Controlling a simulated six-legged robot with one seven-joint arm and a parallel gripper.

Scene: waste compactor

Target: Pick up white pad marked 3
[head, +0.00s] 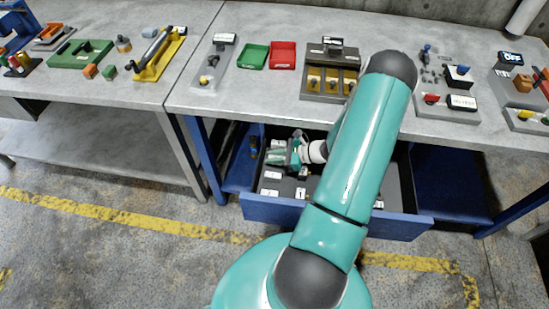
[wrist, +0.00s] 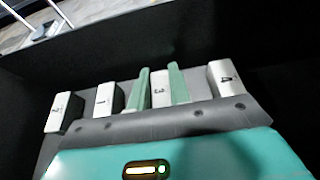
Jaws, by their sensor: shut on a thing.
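The white pad marked 3 (wrist: 160,90) sits between the two green fingers of my gripper (wrist: 160,84) in the wrist view. The fingers are shut on it, one on each side. Whether it is lifted off the surface below cannot be told. In the head view my gripper (head: 287,157) is low inside the open blue drawer (head: 335,218), at its left part. I cannot make out the held pad there.
Other white pads marked 1 (wrist: 104,98) and 4 (wrist: 223,78) flank the held one, with another pad (wrist: 59,111) farther left. The bench (head: 215,105) overhangs the drawer's back and bears trays and tools. Drawer walls stand close around my gripper.

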